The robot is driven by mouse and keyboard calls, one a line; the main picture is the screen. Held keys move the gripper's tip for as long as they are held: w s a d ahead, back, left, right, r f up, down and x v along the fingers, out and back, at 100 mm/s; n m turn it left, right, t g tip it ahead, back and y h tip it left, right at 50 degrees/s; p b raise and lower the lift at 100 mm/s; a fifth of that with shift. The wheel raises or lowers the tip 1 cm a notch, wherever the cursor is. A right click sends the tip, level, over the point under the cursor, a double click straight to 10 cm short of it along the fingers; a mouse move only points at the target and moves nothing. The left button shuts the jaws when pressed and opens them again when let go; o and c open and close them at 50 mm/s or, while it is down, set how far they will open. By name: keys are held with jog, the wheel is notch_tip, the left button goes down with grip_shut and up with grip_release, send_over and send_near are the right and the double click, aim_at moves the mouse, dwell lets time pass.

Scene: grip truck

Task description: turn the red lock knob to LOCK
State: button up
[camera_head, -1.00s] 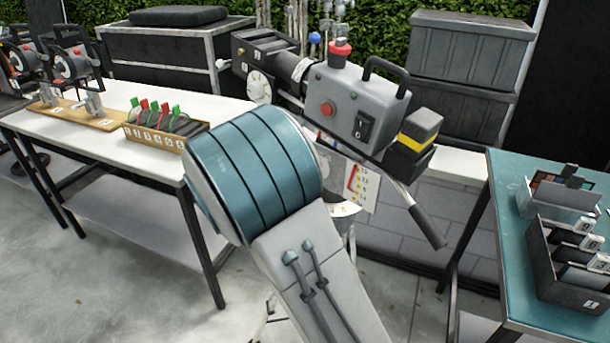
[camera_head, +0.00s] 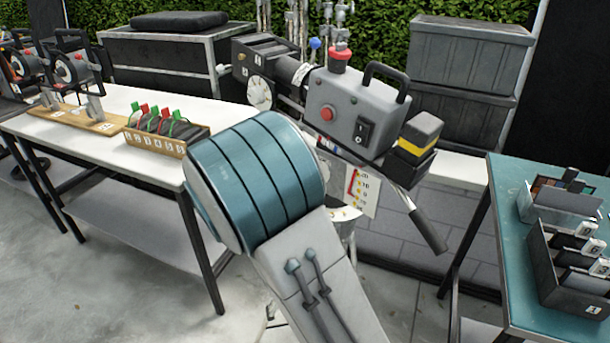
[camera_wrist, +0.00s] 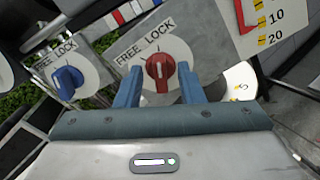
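The red lock knob (camera_wrist: 160,73) sits on a white round dial (camera_wrist: 150,50) marked FREE on the left and LOCK on the right. Its white line points roughly up in the wrist view; I cannot tell exactly which mark it meets. My gripper (camera_wrist: 160,84) is open, with one blue finger on each side of the red knob and gaps showing between them. A blue knob (camera_wrist: 68,78) on a similar FREE/LOCK dial stands to the left. In the head view my arm hides the knobs and gripper below the grey camera (camera_head: 352,112).
A black handle bar (camera_head: 428,232) slopes down right of the camera head. A white table (camera_head: 100,185) with a cable box (camera_head: 155,145) is at left. A teal table (camera_head: 512,225) with a black divided box (camera_head: 575,275) is at right.

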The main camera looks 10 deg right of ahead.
jog(key=v, duration=1.3)
jog(key=shift+a, duration=0.15)
jog(key=shift+s, duration=0.15)
jog(key=s+d+m+g+y+p, duration=0.3)
jog(key=s+d+m+g+y, duration=0.2)
jog(key=s+d+m+g, duration=0.7)
jog(key=s+r+m+t+y+p, duration=0.2)
jog(key=s+m+t+y, duration=0.3)
jog(key=y, duration=0.5)
jog(key=shift+s+r+m+p, duration=0.3)
jog(key=shift+s+r+m, duration=0.15)
jog(key=shift+s+m, duration=0.5)
jog(key=shift+a, duration=0.1)
